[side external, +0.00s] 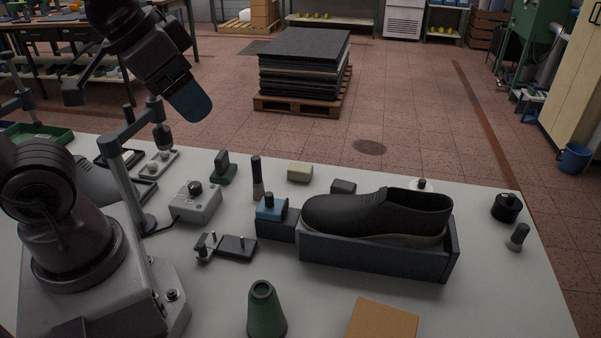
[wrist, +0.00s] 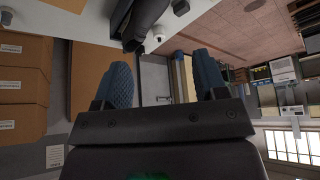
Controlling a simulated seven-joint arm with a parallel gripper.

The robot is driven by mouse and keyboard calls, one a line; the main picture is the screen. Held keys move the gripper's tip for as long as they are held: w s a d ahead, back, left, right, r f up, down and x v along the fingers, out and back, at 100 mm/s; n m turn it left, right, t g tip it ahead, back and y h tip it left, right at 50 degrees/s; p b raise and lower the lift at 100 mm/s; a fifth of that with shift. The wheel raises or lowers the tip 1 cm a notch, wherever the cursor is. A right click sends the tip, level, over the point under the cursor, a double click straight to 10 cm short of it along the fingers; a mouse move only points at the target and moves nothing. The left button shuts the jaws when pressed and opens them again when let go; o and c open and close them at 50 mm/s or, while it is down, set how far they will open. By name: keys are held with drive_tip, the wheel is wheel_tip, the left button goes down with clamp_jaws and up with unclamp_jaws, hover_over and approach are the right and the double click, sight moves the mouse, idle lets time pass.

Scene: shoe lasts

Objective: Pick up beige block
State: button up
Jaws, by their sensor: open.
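The beige block (side external: 300,172) is a small, pale, rounded-edged block lying on the white table in the side view, behind the black shoe and right of a dark upright post. Nothing touches it. My gripper (side external: 190,101) is raised high at the upper left of that view, well above and left of the block. One blue finger shows there. In the wrist view, the two blue textured fingers of my gripper (wrist: 163,78) are apart with nothing between them. The block cannot be made out in the wrist view.
A black shoe (side external: 380,213) sits in a dark grey tray (side external: 375,259). Near the block stand a dark post (side external: 257,178), a green stamp-like tool (side external: 222,168) and a small dark block (side external: 343,187). A jointed lamp-like stand (side external: 125,170) rises at left. A green cone (side external: 264,310) stands in front.

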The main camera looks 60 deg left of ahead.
drive_tip(key=shift+o, duration=0.4)
drive_tip(key=shift+w, duration=0.1)
drive_tip(key=n+g+h, duration=0.1)
drive_tip(key=n+h, duration=0.8)
drive_tip(key=n, duration=0.9)
hover_over(298, 167)
drive_tip(key=s+d, duration=0.5)
wheel_tip(298, 167, down, 18)
drive_tip(key=a+f+n+t, duration=0.1)
drive_tip(key=a+f+n, duration=0.2)
drive_tip(key=f, duration=0.1)
drive_tip(key=a+f+n+t, duration=0.2)
drive_tip(key=a+f, duration=0.1)
drive_tip(key=f, duration=0.1)
drive_tip(key=w+a+f+n+t, duration=0.1)
drive_tip(key=a+f+n, duration=0.2)
drive_tip(key=f, duration=0.1)
drive_tip(key=shift+a+f+n+t+h, duration=0.1)
drive_tip(key=shift+f+n+t+h, duration=0.2)
drive_tip(key=shift+f+t, duration=0.1)
drive_tip(key=x, duration=0.7)
drive_tip(key=shift+f, duration=0.45)
